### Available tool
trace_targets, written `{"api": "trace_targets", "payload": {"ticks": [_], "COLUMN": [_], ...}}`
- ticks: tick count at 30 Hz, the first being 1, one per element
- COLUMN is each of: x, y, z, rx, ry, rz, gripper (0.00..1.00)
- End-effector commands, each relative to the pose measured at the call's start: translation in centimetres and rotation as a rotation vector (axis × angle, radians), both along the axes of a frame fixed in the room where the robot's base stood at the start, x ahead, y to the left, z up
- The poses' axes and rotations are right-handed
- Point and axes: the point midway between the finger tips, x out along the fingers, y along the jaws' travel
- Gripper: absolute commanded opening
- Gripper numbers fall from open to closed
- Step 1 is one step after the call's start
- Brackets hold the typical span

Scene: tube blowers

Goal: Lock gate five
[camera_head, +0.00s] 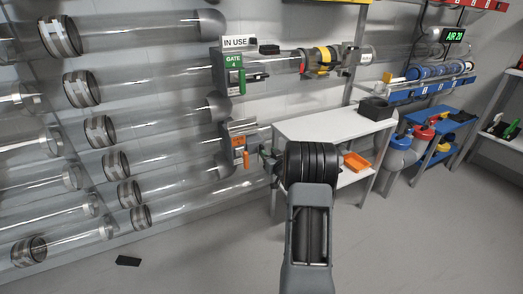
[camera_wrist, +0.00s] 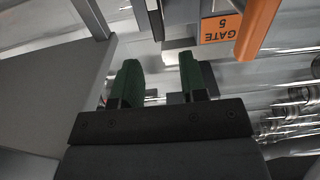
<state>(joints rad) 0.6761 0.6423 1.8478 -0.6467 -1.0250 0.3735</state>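Gate five shows in the head view as a grey housing on a clear tube with an orange label (camera_head: 238,141) and an orange handle (camera_head: 246,160) hanging down. In the wrist view its label, reading GATE 5 (camera_wrist: 220,28), and the orange handle (camera_wrist: 258,27) are at the upper right, close to the camera. My gripper (camera_wrist: 160,82) is open, with two green-padded fingers apart and nothing seen held between them. The handle lies to the right of and beyond the right finger. In the head view my own arm hides most of the gripper, just right of gate five.
A white table (camera_head: 325,124) stands right of gate five, bearing a black box (camera_head: 376,109). An orange tray (camera_head: 357,161) is on its lower shelf. The floor in front is mostly clear.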

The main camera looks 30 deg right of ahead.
Motion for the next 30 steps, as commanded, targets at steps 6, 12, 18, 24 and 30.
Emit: {"api": "trace_targets", "payload": {"ticks": [6,12,18,24,30], "x": [3.8,5.8,6.6,6.7,6.7], "y": [-0.5,-0.8,-0.9,-0.9,-0.9], "z": [-0.3,-0.2,0.0,0.0,0.0], "rx": [0.0,0.0,0.001,0.0,0.0], "ry": [-0.001,0.0,0.001,0.001,0.001], "rz": [0.001,0.0,-0.001,-0.001,-0.001], "gripper": [0.39,0.39,0.39,0.39,0.28]}}
